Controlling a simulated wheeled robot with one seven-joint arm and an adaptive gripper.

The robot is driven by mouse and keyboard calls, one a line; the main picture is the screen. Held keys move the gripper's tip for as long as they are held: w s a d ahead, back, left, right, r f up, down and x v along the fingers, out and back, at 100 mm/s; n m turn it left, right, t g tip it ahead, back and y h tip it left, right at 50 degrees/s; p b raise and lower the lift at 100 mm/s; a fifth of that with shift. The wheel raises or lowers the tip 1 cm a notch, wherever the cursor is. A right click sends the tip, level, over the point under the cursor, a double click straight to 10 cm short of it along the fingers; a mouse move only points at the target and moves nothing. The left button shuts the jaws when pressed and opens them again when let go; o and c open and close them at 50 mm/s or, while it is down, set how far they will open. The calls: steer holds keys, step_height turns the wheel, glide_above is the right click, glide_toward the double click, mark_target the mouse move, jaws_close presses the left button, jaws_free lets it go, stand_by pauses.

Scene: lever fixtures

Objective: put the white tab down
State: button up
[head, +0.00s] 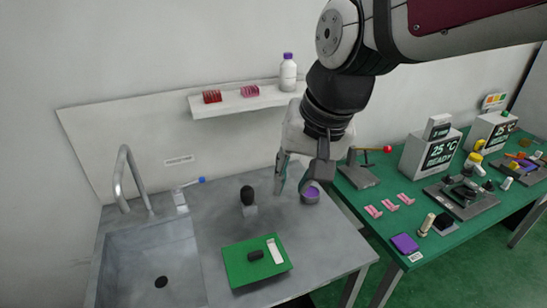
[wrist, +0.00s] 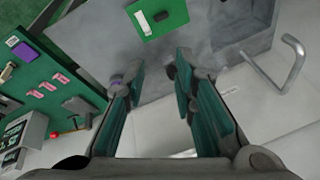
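The white tab (head: 275,250) is a slim, pale upright-looking piece on the green plate (head: 240,272) on the grey counter. In the wrist view the tab (wrist: 142,22) shows at the top, on the same green plate (wrist: 150,36). Whether it stands up or lies flat is hard to tell. My gripper (head: 293,188) hangs above the counter, behind and above the plate, apart from the tab. Its two fingers are spread with nothing between them, as the wrist view also shows for my gripper (wrist: 159,70).
A dark knob (head: 255,255) sits beside the tab. A black-topped piece (head: 247,194) and a purple-topped cup (head: 310,196) stand on the counter near my gripper. The sink (head: 150,265) and faucet (head: 130,165) are left; a crowded green table (head: 375,190) is right. A shelf (head: 245,103) hangs behind.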

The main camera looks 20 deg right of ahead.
steer(key=s+r+n+t+h, duration=0.1)
steer(key=s+r+n, duration=0.1)
steer(key=s+n, duration=0.2)
steer(key=s+d, duration=0.1)
steer(key=s, duration=0.2)
steer(key=shift+r+n+t, duration=0.25)
steer(key=shift+n+t, duration=0.15)
steer(key=shift+s, duration=0.1)
